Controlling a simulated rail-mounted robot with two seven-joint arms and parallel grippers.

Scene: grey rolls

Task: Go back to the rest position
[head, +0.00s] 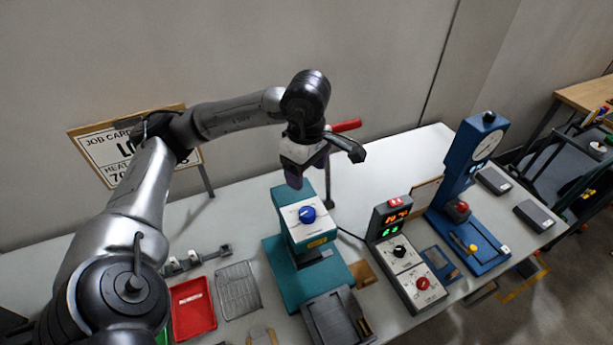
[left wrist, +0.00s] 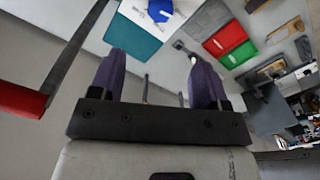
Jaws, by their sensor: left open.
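My left arm comes in from the left of the head view and arches over the bench. My left gripper (head: 294,180) is above the back of the teal press (head: 290,262), close to its lever with the red handle (head: 346,126). In the left wrist view the two purple fingers of my left gripper (left wrist: 158,78) stand apart with nothing between them. That view shows the red handle (left wrist: 20,99) at the left, outside the fingers. In the head view I cannot tell whether the gripper touches the lever. My right gripper is not in view.
The press has a blue knob (head: 307,214) on top. A control box (head: 402,254) and a blue gauge press (head: 465,190) stand to its right. A red tray (head: 193,308) and a wire rack (head: 238,290) lie left. A job card board (head: 112,150) stands behind.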

